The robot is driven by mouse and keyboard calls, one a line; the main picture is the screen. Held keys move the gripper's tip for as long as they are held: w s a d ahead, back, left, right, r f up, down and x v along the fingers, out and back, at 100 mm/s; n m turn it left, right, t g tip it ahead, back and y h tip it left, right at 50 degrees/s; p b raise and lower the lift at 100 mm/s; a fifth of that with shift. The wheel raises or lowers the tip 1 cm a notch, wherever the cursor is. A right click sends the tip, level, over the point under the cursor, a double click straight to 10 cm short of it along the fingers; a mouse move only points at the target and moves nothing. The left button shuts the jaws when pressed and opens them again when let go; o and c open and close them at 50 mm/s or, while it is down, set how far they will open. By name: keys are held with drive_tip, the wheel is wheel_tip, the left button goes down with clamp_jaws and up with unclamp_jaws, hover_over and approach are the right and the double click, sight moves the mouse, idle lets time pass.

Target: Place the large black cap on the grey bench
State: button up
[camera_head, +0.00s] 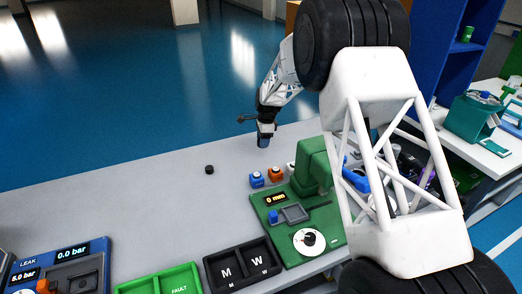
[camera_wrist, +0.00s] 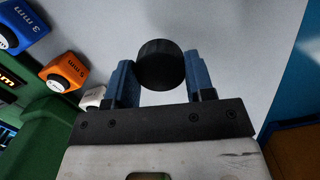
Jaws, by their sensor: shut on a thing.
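My gripper (camera_head: 263,141) is over the grey bench (camera_head: 110,205), near its far edge, pointing down. In the wrist view my gripper's blue fingers (camera_wrist: 160,82) are shut on a large black cap (camera_wrist: 160,62), a round ribbed piece held between the fingertips. In the head view the held cap is not clearly visible, hidden by the fingers. The bench also shows as the pale surface beyond the cap in the wrist view (camera_wrist: 240,50). I cannot tell whether the cap touches the bench.
Another small black round piece (camera_head: 209,169) lies on the bench, left of my gripper. Blue (camera_head: 257,180), orange (camera_head: 276,174) and white blocks stand near the green gauge station (camera_head: 265,215). Black M/W bins (camera_head: 240,267) and a green bin line the front. The bench's left middle is clear.

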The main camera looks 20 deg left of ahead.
sight(263, 154)
drive_tip(key=shift+f, duration=0.5)
drive_tip(key=shift+f, duration=0.1)
drive_tip(key=shift+f, duration=1.8)
drive_tip(key=shift+f, duration=0.1)
drive_tip(key=o, duration=0.9)
drive_tip(key=r, duration=0.8)
drive_tip(key=d+r, duration=0.1)
drive_tip(key=r, duration=0.3)
drive_tip(key=shift+w, duration=0.4)
drive_tip(key=shift+d, duration=0.1)
